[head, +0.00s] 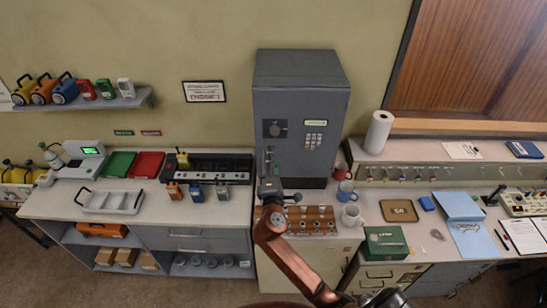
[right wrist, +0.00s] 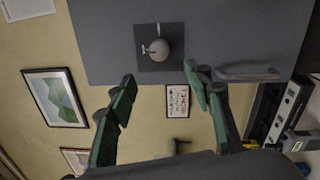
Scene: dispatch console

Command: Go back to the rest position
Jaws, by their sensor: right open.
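My right gripper (head: 269,160) is raised in front of the grey safe (head: 300,75), with its arm coming up from the bottom of the head view. In the right wrist view its two green-padded fingers (right wrist: 160,80) are spread apart with nothing between them. Beyond them is the safe's front (right wrist: 110,35), with a round knob (right wrist: 160,48) on a dark plate and a grey handle (right wrist: 248,72). The fingers look clear of the knob, though the exact gap is hard to judge. The safe door looks shut. My left gripper is not in view.
Below the gripper, a brown rack (head: 312,218) stands on the counter, with mugs (head: 350,215) to its right. A charger bank (head: 230,166) and a grey tray (head: 110,201) are to the left. A green box (head: 385,243) is at the right.

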